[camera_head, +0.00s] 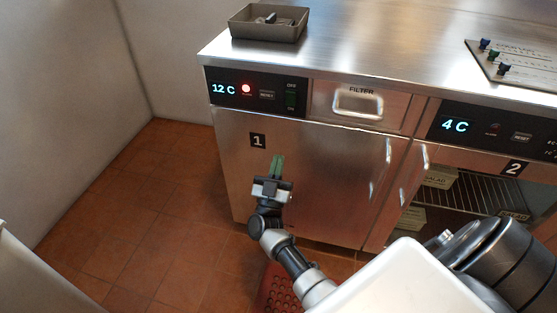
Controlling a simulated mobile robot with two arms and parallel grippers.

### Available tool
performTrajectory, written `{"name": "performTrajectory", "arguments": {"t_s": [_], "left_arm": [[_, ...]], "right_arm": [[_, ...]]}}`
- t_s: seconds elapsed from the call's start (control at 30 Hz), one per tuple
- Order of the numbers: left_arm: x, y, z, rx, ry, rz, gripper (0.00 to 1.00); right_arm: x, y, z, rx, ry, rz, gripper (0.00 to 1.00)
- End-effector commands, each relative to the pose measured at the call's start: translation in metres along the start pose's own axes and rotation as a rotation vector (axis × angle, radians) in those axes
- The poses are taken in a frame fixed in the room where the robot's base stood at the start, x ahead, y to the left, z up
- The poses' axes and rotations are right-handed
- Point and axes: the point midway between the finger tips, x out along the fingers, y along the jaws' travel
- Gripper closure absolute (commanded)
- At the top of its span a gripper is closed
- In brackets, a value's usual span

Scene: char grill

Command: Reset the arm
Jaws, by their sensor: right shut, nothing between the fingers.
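My right gripper (277,168) shows in the head view, with two green fingers close together and pointing up and away from me. It is shut and empty. It stands in front of the steel door (325,170) of fridge 1, just below and right of the "1" label (258,141). Whether it touches the door I cannot tell. My right arm comes up from the bottom of the picture. My left gripper is not in view.
Fridge 1's panel (255,94) reads 12 C with a red light lit. Fridge 2's panel (490,130) reads 4 C; boxes and a rack (480,190) show below it. A grey tray (268,23) and a board with small pegs (515,62) are on the counter. Tiled floor (130,215) is clear at left.

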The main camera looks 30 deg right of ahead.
Motion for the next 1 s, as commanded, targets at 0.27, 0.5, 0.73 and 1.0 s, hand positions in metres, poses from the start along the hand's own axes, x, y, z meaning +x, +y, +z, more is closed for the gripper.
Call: {"name": "performTrajectory", "arguments": {"t_s": [0.27, 0.5, 0.73, 1.0], "left_arm": [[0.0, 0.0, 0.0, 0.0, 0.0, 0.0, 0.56], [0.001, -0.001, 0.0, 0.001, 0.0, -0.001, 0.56], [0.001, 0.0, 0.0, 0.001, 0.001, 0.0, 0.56], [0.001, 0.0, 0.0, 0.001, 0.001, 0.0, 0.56]], "right_arm": [[0.0, 0.0, 0.0, 0.0, 0.0, 0.0, 1.0], [-0.009, -0.013, 0.004, 0.04, -0.057, -0.152, 1.0], [-0.059, -0.046, 0.015, 0.122, -0.299, -0.582, 1.0], [-0.155, -0.047, 0.026, 0.101, -0.737, -0.997, 1.0]]}}
